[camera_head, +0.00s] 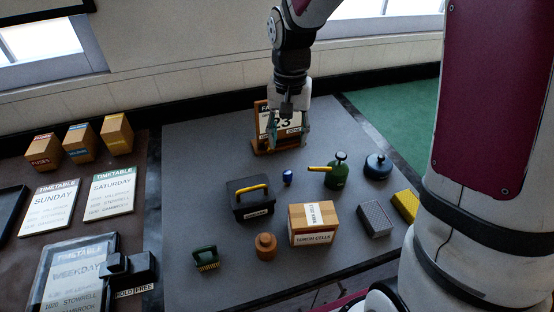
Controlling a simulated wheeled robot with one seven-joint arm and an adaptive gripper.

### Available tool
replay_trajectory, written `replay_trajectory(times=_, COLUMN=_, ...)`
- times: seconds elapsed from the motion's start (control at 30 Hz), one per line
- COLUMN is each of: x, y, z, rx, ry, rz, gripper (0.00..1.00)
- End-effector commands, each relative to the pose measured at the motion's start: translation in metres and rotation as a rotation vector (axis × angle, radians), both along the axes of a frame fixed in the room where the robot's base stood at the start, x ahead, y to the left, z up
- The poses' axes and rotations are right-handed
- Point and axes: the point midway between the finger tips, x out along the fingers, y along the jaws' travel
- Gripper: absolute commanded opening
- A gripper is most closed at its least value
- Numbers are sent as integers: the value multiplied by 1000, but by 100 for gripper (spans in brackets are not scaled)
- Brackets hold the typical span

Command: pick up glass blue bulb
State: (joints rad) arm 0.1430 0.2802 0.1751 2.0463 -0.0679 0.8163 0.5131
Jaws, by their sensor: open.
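A small glossy blue bulb (287,177) lies on the grey table top (200,160), between a black box with a yellow handle and a green can. My gripper (290,140) hangs above the back of the table, in front of a wooden calendar stand (263,125). It is beyond the bulb in the picture and apart from it. Its fingers are spread and nothing shows between them. The bulb is in full view.
The black box (250,203), green can (336,176) and carton (313,235) stand close around the bulb. A dark blue pot (378,166), grey block (374,219), brown jar (266,246) and green brush (206,259) stand farther off. The table's left back is clear.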

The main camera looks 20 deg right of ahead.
Motion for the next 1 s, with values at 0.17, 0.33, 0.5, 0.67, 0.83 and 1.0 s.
replay_trajectory(times=0.17, x=-1, y=0, z=-25, rx=2, ry=11, rz=-3, gripper=46)
replay_trajectory(times=0.33, x=-1, y=0, z=-58, rx=2, ry=10, rz=-3, gripper=46)
replay_trajectory(times=0.5, x=0, y=0, z=-81, rx=1, ry=7, rz=-3, gripper=46)
replay_trajectory(times=0.67, x=0, y=0, z=-89, rx=1, ry=5, rz=-3, gripper=46)
replay_trajectory(times=0.83, x=-2, y=-1, z=-107, rx=1, ry=9, rz=-3, gripper=46)
replay_trajectory(times=1.0, x=-1, y=-2, z=-129, rx=1, ry=9, rz=-2, gripper=46)
